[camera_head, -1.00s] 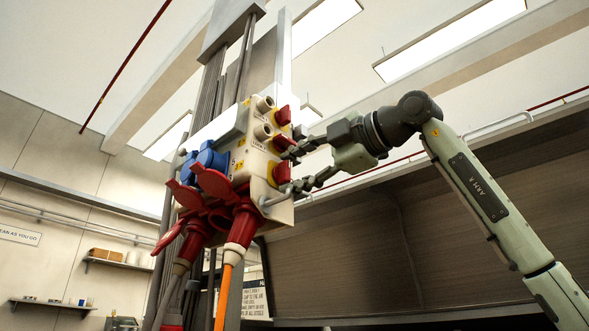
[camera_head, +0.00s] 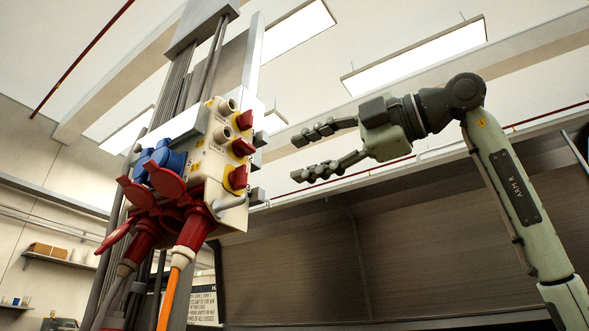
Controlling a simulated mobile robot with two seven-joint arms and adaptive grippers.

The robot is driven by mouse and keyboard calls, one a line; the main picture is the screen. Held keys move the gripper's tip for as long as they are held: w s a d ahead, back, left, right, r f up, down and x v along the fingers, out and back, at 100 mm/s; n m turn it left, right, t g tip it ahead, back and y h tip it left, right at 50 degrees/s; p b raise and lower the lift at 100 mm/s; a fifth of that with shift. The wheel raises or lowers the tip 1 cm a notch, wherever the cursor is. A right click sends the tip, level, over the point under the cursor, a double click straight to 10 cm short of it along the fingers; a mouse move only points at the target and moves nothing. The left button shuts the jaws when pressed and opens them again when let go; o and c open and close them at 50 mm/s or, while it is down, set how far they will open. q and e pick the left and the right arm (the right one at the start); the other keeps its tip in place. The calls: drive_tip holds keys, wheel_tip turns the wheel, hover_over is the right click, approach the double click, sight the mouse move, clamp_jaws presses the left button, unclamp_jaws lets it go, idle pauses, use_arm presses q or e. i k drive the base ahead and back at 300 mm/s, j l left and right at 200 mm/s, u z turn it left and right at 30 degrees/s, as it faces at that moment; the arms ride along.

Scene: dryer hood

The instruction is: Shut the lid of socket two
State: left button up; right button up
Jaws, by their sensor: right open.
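A pale socket box (camera_head: 213,158) is mounted on a grey column. Two red sockets on its lower front have raised red lids, the left lid (camera_head: 137,193) and the right lid (camera_head: 166,180). A red plug (camera_head: 193,233) with an orange cable sits under the right lid; another red plug (camera_head: 145,240) with a grey cable is at the left. Blue sockets (camera_head: 168,158) sit above, their lids hard to make out. I cannot read which is socket two. My right gripper (camera_head: 297,158) is open and empty, right of the box and apart from it. My left gripper is out of view.
Red knobs on yellow plates (camera_head: 236,177) line the box's right side, and a grey handle (camera_head: 228,203) sticks out below them. A dark hood (camera_head: 400,240) stands behind. Free air lies between the box and my right gripper. Wall shelves (camera_head: 55,258) are far left.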

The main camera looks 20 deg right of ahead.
sight(137, 194)
drive_tip(key=k+j, duration=0.25)
drive_tip(key=k, duration=0.25)
drive_tip(key=k+j, duration=0.25)
drive_tip(key=k, duration=0.2)
